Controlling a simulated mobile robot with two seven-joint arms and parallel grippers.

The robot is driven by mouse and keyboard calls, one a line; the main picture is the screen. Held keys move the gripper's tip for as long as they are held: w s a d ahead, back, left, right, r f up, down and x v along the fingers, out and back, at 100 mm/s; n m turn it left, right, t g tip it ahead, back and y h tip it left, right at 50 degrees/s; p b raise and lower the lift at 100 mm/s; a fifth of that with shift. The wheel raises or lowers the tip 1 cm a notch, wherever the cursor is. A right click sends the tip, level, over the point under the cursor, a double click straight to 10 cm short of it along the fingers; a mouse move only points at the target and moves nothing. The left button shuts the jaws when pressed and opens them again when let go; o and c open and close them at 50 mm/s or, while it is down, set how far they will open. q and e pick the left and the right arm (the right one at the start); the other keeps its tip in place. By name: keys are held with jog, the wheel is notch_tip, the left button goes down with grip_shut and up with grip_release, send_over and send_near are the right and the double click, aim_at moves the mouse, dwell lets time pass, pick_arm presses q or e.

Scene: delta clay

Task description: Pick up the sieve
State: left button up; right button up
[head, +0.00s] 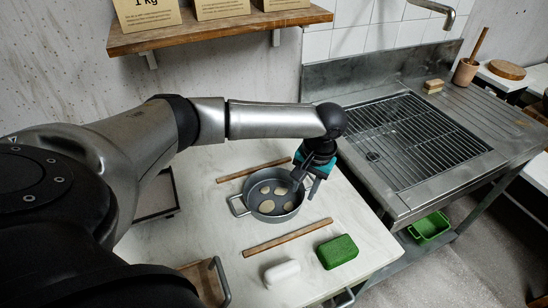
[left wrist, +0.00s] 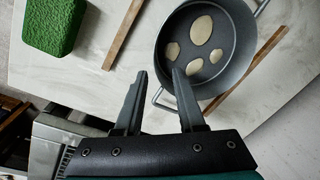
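The sieve seems to be the round grey two-handled vessel (head: 277,215) on the white table. No mesh can be made out in it. Several pale flat pieces lie inside, and it also shows in the left wrist view (left wrist: 234,62). One loop handle points left in the head view. My left gripper (head: 305,188) is at the vessel's right side. In the left wrist view the gripper (left wrist: 160,72) has its fingers apart, with the near handle (left wrist: 160,99) showing between them. Whether they touch it cannot be told. My right gripper is not in view.
Wooden strips lie behind (head: 254,171) and in front (head: 287,237) of the vessel. A green block (head: 337,252) and a white block (head: 282,272) lie at the table's front. A metal sink with a grate (head: 415,140) stands to the right. A wooden shelf (head: 215,32) hangs above.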

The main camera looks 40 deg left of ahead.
aim_at(301, 202)
pick_arm(q)
jog(key=f, duration=0.2)
jog(key=f+b, duration=0.1)
jog(key=f, duration=0.2)
jog(key=shift+s+a+f+b, duration=0.1)
jog(key=shift+s+f+b, duration=0.2)
jog(key=shift+s+f, duration=0.05)
grip_shut()
jog(key=shift+r, duration=0.1)
dwell(1.1)
